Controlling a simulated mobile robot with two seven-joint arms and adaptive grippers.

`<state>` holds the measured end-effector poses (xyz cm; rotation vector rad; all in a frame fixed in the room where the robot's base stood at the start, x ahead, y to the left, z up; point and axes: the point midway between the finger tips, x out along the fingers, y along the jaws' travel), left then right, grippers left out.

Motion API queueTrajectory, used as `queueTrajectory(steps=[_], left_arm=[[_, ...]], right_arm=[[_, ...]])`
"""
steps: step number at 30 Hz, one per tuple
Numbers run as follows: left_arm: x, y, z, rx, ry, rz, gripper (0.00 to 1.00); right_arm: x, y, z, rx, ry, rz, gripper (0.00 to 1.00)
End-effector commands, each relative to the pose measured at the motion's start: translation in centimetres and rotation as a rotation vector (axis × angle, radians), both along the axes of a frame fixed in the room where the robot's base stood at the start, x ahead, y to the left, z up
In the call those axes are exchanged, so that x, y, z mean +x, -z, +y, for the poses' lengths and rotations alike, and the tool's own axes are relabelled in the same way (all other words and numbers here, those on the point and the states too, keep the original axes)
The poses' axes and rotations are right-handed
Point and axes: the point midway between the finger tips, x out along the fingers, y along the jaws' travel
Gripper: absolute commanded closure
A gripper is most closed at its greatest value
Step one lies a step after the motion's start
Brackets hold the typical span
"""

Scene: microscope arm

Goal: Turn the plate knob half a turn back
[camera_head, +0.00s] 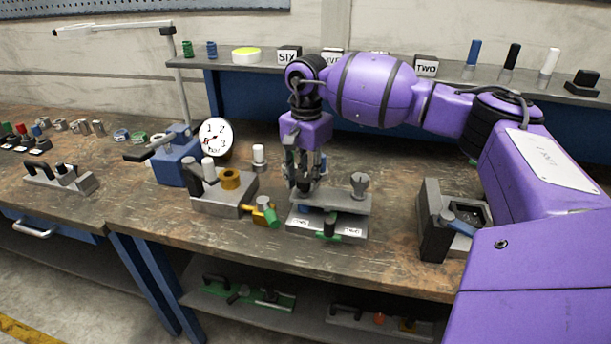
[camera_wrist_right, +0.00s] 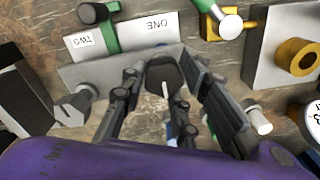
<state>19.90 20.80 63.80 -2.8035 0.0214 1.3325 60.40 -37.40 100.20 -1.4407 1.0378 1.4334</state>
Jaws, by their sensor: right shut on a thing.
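A grey plate fixture (camera_head: 345,201) stands near the front edge of the bench, with a white label strip (camera_head: 352,232) and a green handle (camera_head: 328,225) at its front. My right gripper (camera_head: 304,186) points down over the left part of this plate. In the right wrist view, a dark knob with a white line (camera_wrist_right: 165,74) sits between the fingers of my right gripper (camera_wrist_right: 166,82), which is shut on it. The white line runs roughly up and down in that view. The fingers hide the knob in the head view. My left gripper is not in view.
A grey winged knob (camera_head: 358,184) stands on the plate's right part. A block with a brass ring (camera_head: 230,180) and a yellow piece with a green end (camera_head: 266,214) are to the left. A grey and black holder (camera_head: 437,222) is to the right.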

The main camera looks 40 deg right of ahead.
Motion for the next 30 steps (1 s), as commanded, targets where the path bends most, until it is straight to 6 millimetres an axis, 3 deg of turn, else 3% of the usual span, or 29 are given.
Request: queueTrajectory(steps=[1,7,8,11,23,30], left_arm=[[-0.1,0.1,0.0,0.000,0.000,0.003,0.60],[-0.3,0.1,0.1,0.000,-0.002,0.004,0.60],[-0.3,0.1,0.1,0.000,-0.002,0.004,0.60],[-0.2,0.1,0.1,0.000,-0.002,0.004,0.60],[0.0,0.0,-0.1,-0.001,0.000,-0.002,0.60],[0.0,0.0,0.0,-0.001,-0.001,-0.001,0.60]], right_arm=[[-0.7,1.0,0.2,0.000,-0.005,0.028,0.98],[-0.7,1.0,0.1,0.000,-0.004,0.028,0.98],[-0.7,1.0,0.1,0.000,-0.004,0.028,0.69],[-0.6,0.9,0.1,0.001,-0.003,0.027,0.57],[-0.2,0.1,0.0,-0.001,0.001,0.010,0.57],[-0.1,-3.8,0.0,-0.001,0.000,0.006,0.57]])
